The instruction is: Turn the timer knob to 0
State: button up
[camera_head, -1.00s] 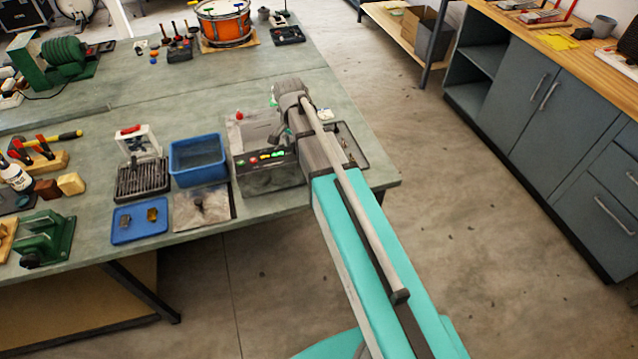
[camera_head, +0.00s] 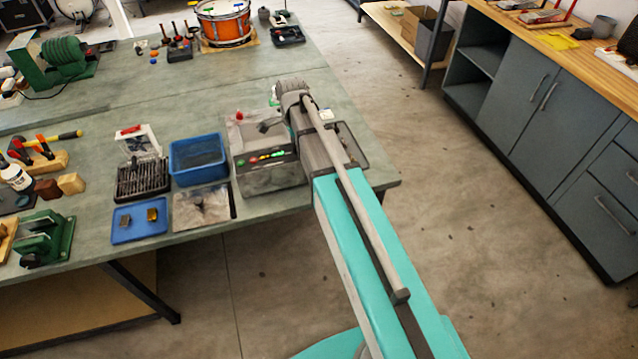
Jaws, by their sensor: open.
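A grey machine box (camera_head: 270,178) with a row of red, yellow and green marks on its front stands near the bench's right front corner. A red part (camera_head: 239,116) shows on its top left. The timer knob cannot be made out at this size, and my arm covers the box's right side. My gripper (camera_head: 266,127) is a small dark shape left of my grey wrist, above the box's top. It is open, with nothing seen in it. Whether it touches the box cannot be told.
Left of the box are a blue bin (camera_head: 198,158), a metal plate (camera_head: 201,208), a blue tray (camera_head: 139,222) with small parts and a black rack (camera_head: 143,179). An orange drum (camera_head: 224,27) stands behind. The bench (camera_head: 210,90) is fairly clear behind the box.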

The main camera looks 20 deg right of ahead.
jog(key=shift+r+p, duration=7.05)
jog(key=s+f+n+b, duration=1.4)
jog(key=s+n, duration=0.2)
jog(key=n, duration=0.1)
jog(key=shift+s+d+t, duration=0.2)
jog(key=shift+d+t, duration=0.05)
jog(key=shift+t, duration=0.05)
jog(key=shift+d+f, duration=0.1)
jog(key=shift+d, duration=0.15)
jog(key=shift+d, duration=0.25)
